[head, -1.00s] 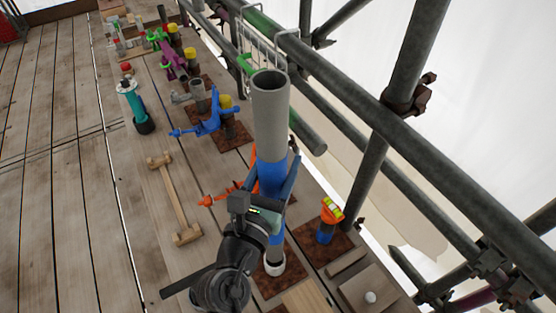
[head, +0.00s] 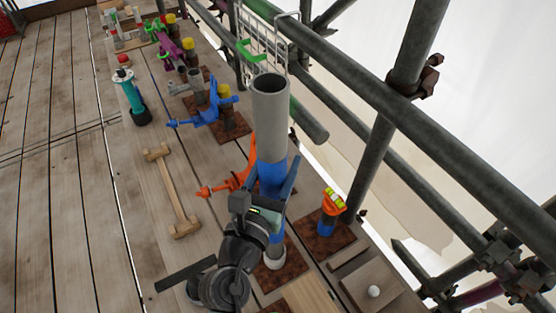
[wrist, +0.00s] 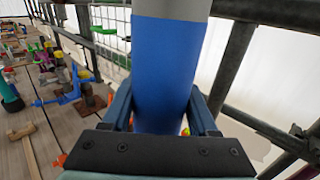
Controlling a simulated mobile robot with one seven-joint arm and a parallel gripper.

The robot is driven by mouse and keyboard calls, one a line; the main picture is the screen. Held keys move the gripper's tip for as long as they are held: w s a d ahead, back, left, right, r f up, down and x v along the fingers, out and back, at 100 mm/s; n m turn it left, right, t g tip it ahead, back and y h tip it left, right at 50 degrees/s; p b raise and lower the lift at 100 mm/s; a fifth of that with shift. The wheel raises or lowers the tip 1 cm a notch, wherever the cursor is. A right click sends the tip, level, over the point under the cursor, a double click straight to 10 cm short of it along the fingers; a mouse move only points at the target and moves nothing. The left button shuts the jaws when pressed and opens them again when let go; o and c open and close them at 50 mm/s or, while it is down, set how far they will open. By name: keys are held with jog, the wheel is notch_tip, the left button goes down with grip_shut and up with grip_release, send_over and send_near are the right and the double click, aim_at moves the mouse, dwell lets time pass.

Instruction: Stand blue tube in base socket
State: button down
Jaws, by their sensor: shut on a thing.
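The blue tube is a tall grey pipe with a broad blue band (head: 271,174), standing about upright in the head view. The blue band also fills the middle of the wrist view (wrist: 166,75). My gripper (head: 272,190) is shut on this band, one finger on each side. Below my gripper, blue shows again above a pale collar (head: 272,261) on a rusty brown base plate (head: 290,266). My gripper and arm partly cover this area. I cannot tell whether the tube's lower end is inside the socket or just above it.
A blue stub with an orange and yellow top (head: 331,207) stands on a plate close on the right. Scaffold rails (head: 400,125) run along the right. The left planks are clear.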

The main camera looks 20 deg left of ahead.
jog(key=shift+f+b, duration=1.85)
jog(key=shift+f, duration=0.45)
jog(key=shift+c, duration=0.4)
grip_release()
jog(key=shift+f, duration=0.35)
jog(key=shift+o, duration=0.4)
jog(key=shift+r, duration=0.1)
jog(key=shift+f, duration=0.2)
jog(key=shift+f+b, duration=0.35)
jog(key=shift+b, duration=0.15)
